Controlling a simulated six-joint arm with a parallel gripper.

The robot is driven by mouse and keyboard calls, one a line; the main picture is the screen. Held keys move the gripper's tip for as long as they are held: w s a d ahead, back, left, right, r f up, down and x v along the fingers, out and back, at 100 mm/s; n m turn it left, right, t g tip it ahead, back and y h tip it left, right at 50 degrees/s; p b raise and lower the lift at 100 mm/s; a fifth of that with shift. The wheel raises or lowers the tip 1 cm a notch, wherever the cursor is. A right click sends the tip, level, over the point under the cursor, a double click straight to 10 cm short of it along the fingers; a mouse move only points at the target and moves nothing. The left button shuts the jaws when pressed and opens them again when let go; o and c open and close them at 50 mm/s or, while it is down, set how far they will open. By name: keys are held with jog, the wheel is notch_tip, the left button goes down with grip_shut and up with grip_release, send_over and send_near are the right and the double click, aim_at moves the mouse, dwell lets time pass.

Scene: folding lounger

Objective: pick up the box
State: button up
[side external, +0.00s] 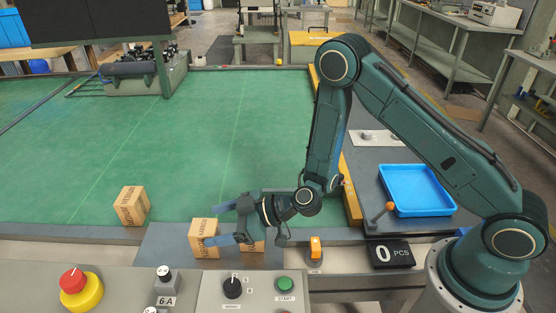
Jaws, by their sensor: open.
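A cardboard box (204,238) with dark printing stands on a dark grey plate at the front edge of the green belt. A second cardboard box (131,206) stands on the belt to its left. Part of another cardboard surface (257,245) shows below my gripper, mostly hidden by it. My gripper (226,224) is open, with its blue-tipped fingers pointing left. It is at the right of the front box, and one finger overlaps that box in the picture. I cannot tell whether they touch.
A yellow rail (350,190) borders the belt at the right. Beyond it is an empty blue tray (416,190). A control panel with a red button (72,280), knobs and a green button (286,284) runs along the front. The middle of the belt is clear.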

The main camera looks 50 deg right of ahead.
jog(key=shift+x, duration=1)
jog(key=c, duration=1.2)
